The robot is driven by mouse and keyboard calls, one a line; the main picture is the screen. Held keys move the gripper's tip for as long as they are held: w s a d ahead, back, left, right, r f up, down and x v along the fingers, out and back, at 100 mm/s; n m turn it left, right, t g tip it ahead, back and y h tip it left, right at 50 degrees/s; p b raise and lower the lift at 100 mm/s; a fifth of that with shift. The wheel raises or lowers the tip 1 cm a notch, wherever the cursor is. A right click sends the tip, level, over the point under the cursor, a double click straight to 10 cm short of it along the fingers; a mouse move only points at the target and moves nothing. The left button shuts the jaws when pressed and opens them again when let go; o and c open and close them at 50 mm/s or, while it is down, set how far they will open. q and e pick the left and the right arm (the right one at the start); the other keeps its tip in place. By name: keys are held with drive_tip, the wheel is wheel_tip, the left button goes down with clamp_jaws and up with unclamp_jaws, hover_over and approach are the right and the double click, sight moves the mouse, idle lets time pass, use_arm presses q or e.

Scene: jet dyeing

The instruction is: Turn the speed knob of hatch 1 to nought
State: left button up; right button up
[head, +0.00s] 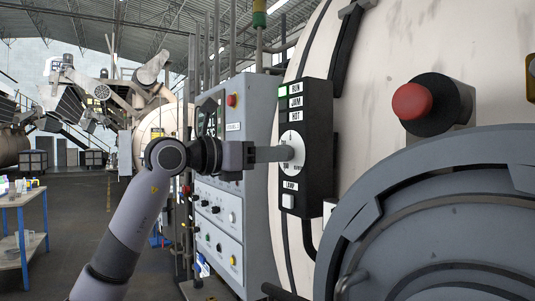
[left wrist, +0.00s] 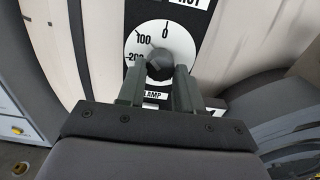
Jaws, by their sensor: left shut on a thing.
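The speed knob (left wrist: 160,67) of the hatch is a dark knob on a white dial marked 0, 100 and 200 in the left wrist view. In the head view the left gripper (head: 279,153) reaches the dial from the left. The knob's pointer is hard to make out. My right gripper is not in view.
A red mushroom button (head: 412,101) stands out from the vessel at the right. A large round grey hatch (head: 440,235) fills the lower right. A grey control cabinet (head: 222,215) stands behind my left arm. A blue table (head: 22,200) is at the far left, with open floor beside it.

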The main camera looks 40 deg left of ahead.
use_arm(q)
drive_tip(key=shift+m+p, duration=0.7)
drive_tip(key=shift+m, duration=3.8)
drive_tip(key=o, duration=1)
drive_tip(key=shift+o, duration=0.2)
drive_tip(key=shift+s, duration=0.1)
